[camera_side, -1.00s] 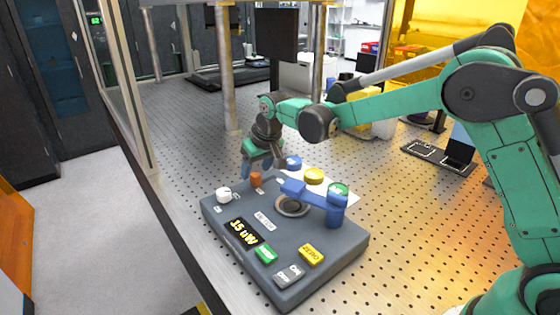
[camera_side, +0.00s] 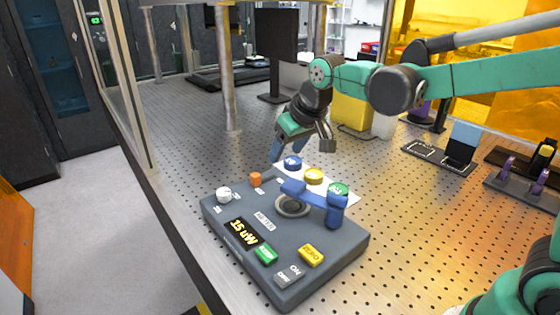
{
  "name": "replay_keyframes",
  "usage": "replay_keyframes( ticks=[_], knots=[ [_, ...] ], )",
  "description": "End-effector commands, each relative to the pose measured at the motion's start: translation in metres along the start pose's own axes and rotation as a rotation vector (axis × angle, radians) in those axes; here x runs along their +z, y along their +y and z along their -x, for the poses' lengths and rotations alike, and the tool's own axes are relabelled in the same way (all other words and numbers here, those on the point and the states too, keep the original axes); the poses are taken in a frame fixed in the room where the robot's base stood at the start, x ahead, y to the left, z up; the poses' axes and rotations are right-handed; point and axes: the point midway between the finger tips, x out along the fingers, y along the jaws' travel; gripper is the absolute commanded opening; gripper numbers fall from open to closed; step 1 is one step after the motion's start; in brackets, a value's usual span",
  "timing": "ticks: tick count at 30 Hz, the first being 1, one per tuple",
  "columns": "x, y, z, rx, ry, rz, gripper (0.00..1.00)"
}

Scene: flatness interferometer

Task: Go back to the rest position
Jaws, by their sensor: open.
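My gripper (camera_side: 280,150) hangs in the air above and behind the far edge of the dark grey instrument box (camera_side: 225,225). One finger is largely hidden behind the other. The fingers are apart from the box and from the blue, yellow and green round pieces on the white sheet.
The box carries a blue arm (camera_side: 315,195) over a round port, a lit display (camera_side: 241,234), a yellow ZERO button (camera_side: 311,255) and an orange knob (camera_side: 255,180). A blue round piece (camera_side: 293,162) lies near my gripper. Metal posts (camera_side: 228,80) stand behind.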

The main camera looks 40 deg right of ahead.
Motion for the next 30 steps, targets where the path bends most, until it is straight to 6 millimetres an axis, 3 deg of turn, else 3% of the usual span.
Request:
replay_keyframes(
  ticks=[6,12,15,30],
  knots=[
    [0.057,0.009,0.037,0.002,0.067,-0.001,0.58],
    [0.102,0.013,0.045,0.005,0.116,-0.001,0.58],
    [0.115,0.014,0.045,0.006,0.132,-0.001,0.58],
    [0.123,0.014,0.043,0.006,0.141,0.000,0.58]
  ],
)
